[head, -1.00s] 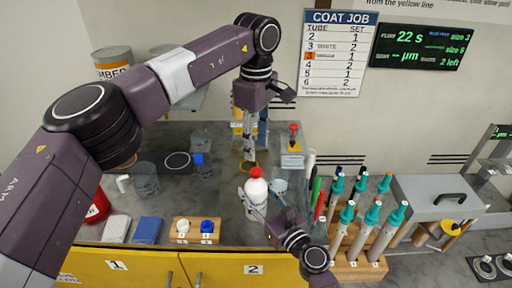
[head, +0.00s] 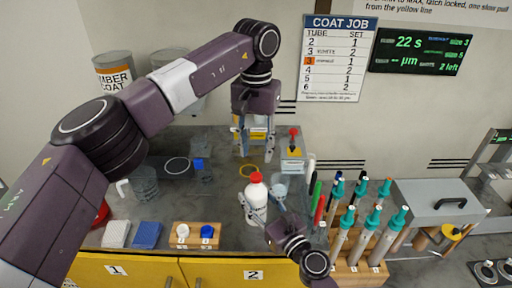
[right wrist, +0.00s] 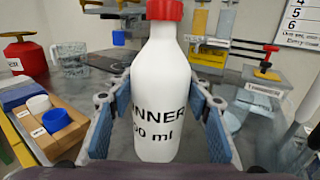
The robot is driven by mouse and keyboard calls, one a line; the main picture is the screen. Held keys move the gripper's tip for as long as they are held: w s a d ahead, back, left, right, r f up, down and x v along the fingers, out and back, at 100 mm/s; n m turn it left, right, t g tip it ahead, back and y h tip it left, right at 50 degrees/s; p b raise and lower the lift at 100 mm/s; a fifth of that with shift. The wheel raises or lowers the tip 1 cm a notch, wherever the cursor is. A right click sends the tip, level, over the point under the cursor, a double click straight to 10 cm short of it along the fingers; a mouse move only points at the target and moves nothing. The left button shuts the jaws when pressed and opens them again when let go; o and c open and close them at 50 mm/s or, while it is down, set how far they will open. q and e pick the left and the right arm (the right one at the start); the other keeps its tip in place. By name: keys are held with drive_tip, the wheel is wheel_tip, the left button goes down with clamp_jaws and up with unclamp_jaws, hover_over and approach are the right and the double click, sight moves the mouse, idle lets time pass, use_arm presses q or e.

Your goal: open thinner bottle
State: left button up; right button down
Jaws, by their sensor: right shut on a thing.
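The thinner bottle (head: 257,206) is white, upright on the grey bench, with its red cap (head: 256,177) on. My right gripper (right wrist: 158,112) is shut on the bottle's body, one blue-padded finger on each side. Part of the black lettering shows between the fingers in the right wrist view. My left gripper (head: 255,155) points down above and slightly behind the cap, its two fingers apart with nothing between them. It is not touching the cap.
A wooden block (head: 196,235) with a white and a blue cap is left of the bottle. A clear cup (head: 279,190) stands close at its right. A rack of teal-topped tubes (head: 360,272) stands further right.

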sight(256, 176)
use_arm(q)
drive_tip(key=shift+f, duration=4)
